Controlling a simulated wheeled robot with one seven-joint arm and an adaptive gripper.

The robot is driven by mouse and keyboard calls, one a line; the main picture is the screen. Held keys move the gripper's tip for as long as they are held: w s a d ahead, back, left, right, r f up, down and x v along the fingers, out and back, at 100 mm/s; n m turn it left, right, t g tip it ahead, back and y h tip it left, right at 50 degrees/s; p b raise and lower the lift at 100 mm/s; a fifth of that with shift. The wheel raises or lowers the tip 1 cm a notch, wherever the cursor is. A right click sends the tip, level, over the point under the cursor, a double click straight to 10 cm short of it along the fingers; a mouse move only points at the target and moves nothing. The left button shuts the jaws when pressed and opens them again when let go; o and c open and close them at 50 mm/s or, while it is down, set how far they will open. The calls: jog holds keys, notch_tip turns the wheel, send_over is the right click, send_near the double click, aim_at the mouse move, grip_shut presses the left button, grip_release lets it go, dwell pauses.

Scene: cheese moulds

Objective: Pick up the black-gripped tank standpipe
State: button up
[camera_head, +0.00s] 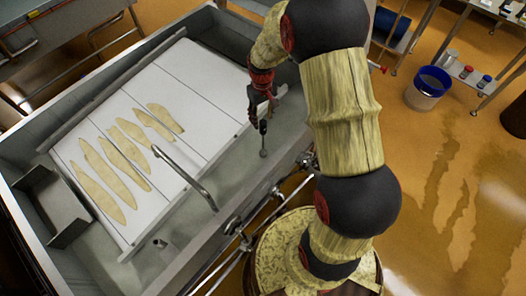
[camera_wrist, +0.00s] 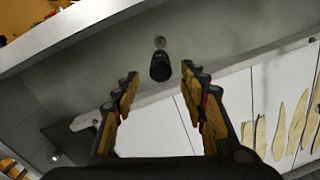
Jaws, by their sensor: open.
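The tank standpipe, with a black grip (camera_head: 263,127) and a grey round end below it, stands in the grey channel of the tank beside the white boards. In the wrist view its black grip (camera_wrist: 160,68) is just beyond the fingertips, roughly midway between them, with the grey end behind it. My gripper (camera_head: 262,98) is right above the standpipe in the head view. In the wrist view my gripper (camera_wrist: 160,74) has its two fingers spread, with nothing held between them. I cannot tell the exact gap between fingertips and grip.
White boards (camera_head: 190,75) with several long pale pieces (camera_head: 110,185) fill much of the tank. A curved metal pipe (camera_head: 185,178) arches over their near edge. The tank's near wall (camera_head: 232,190) runs beside the channel. A blue-rimmed bucket (camera_head: 428,88) stands on the floor.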

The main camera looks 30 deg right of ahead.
aim_at(263, 127)
jog(key=f, duration=0.2)
jog(key=f+b, duration=0.1)
jog(key=f, duration=0.1)
jog(key=f+b, duration=0.1)
jog(key=f, duration=0.1)
jog(key=shift+s, duration=0.3)
jog(key=shift+c, duration=1.2)
grip_shut()
